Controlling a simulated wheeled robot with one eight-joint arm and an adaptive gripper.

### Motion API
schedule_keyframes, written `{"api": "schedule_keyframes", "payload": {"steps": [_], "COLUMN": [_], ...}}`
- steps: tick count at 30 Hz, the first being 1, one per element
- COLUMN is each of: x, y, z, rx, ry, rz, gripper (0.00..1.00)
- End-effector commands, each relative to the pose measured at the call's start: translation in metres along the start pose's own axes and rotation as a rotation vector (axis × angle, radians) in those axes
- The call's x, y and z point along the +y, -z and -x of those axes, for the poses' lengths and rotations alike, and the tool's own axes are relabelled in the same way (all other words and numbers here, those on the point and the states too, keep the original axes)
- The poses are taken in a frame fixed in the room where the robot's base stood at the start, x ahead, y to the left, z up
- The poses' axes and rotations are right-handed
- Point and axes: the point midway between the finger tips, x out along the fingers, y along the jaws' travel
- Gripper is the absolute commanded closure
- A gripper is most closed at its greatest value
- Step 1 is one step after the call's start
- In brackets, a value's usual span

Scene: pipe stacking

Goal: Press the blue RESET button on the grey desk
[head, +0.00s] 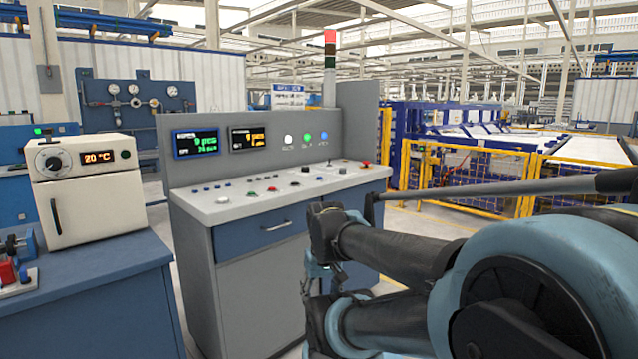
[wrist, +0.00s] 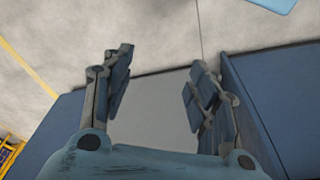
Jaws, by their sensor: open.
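The grey desk (head: 285,190) is a control console with a sloped top and an upright back panel. On the back panel is a round blue button or lamp (head: 323,135), right of a green and a white one. Its label is too small to read. Several small buttons line the desk top, and I cannot tell which, if any, reads RESET. My gripper (wrist: 160,75) is open and empty, with its two fingers apart. In the head view it hangs low in front of the desk's right side, below the top, partly hidden by my arm.
A red knob (head: 365,163) stands at the desk top's right end. A cream oven-like box (head: 88,190) sits on a blue bench (head: 100,285) at the left. Yellow fencing (head: 470,180) stands behind at the right. The air above the desk top is clear.

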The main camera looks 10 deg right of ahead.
Motion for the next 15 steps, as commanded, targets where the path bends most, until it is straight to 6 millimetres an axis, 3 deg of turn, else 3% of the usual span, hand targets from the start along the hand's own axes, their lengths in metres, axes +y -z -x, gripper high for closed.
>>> {"api": "schedule_keyframes", "payload": {"steps": [1,6,15], "x": [0.0000,0.0000,0.0000], "y": [0.0000,0.0000,0.0000], "z": [0.0000,0.0000,0.0000], "rx": [0.000,0.000,0.000], "ry": [0.000,0.000,0.000], "rz": [0.000,0.000,0.000], "gripper": [0.65,1.00,1.00]}}
